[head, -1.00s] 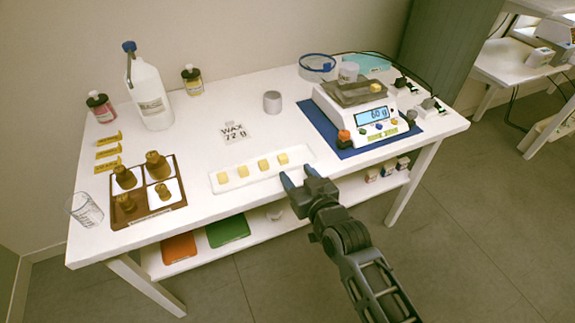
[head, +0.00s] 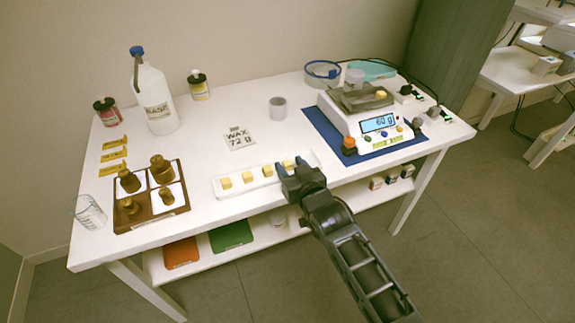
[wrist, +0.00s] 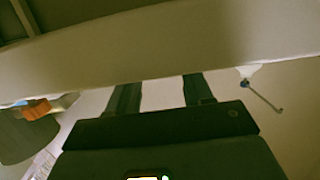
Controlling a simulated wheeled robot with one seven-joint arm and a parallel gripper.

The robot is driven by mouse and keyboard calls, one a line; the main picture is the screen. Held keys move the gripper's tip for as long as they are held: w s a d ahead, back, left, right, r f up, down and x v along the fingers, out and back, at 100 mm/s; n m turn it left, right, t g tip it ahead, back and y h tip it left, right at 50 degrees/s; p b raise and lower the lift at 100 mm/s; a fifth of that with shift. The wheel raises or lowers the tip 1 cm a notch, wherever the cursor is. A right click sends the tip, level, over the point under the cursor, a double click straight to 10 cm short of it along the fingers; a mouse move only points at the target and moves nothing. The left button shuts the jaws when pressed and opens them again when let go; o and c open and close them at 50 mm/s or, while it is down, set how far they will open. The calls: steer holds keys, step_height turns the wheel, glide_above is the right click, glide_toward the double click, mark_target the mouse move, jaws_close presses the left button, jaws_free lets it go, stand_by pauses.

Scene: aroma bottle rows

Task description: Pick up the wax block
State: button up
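Several small yellow wax blocks (head: 247,178) sit in a row on a white tray (head: 234,192) near the table's front edge. The rightmost wax block (head: 287,165) shows just behind and between my fingertips. My gripper (head: 291,167) is open at the tray's right part, and its fingers also show apart in the wrist view (wrist: 160,92). I cannot tell whether they touch the block. Another yellow block (head: 381,96) lies on top of the scale (head: 365,130), whose display reads 60 g. A card (head: 239,139) reads "WAX 72 g". No wax block is clear in the wrist view.
A tray of brass weights (head: 177,210) and a glass beaker (head: 90,212) stand at the left. A white jug (head: 154,100) and two small bottles stand behind. A grey cup (head: 277,108) stands mid-table. A blue mat (head: 350,157) lies under the scale.

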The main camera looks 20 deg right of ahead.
jaws_close()
steer(key=shift+r, duration=0.1)
stand_by(0.3)
step_height(320, 180, up, 4)
steer(key=shift+r, duration=0.2)
steer(key=s+d+r+b, duration=0.1)
steer(key=s+d+r, duration=0.5)
steer(key=d, duration=0.4)
steer(key=shift+r, duration=0.2)
